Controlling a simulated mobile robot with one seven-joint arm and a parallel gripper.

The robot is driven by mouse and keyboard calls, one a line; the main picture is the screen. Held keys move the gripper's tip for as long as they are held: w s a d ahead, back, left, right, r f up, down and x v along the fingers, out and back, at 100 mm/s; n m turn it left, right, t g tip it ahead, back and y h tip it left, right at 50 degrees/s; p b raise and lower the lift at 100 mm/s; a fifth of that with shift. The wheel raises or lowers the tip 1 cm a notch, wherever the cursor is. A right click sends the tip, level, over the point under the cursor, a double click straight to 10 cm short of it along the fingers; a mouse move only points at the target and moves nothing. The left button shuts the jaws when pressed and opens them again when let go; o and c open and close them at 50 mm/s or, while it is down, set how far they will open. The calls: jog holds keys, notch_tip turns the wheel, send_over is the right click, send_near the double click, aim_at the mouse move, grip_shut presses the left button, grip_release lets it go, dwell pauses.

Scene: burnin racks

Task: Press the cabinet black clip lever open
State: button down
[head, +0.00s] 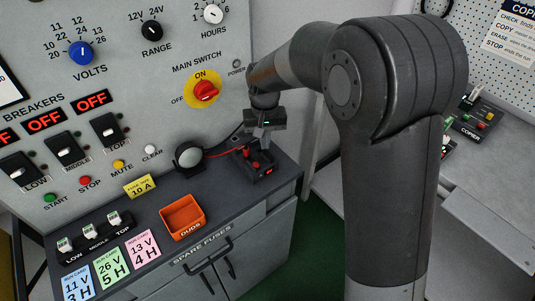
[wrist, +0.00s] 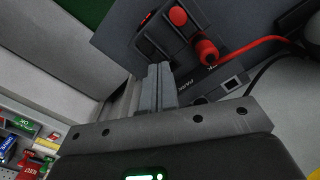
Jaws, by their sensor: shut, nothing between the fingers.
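A small black unit (head: 262,172) with red parts sits at the right end of the cabinet top (head: 225,205). The same unit (wrist: 170,35) fills the upper middle of the wrist view, with a red button (wrist: 178,16) and a red plug (wrist: 207,52) on a red cable. My gripper (head: 262,143) is over this unit, pointing down. In the wrist view its fingers (wrist: 159,72) are together and empty, close to the unit's edge; I cannot tell whether they touch it. The black clip lever cannot be told apart from the unit's other dark parts.
A round dark-rimmed lamp or buzzer (head: 188,155) stands just left of the unit. The panel wall with the main switch (head: 205,91) rises close behind.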

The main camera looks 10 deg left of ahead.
jog(key=shift+f, duration=1.05)
dwell(0.6)
jog(key=shift+r, duration=3.55)
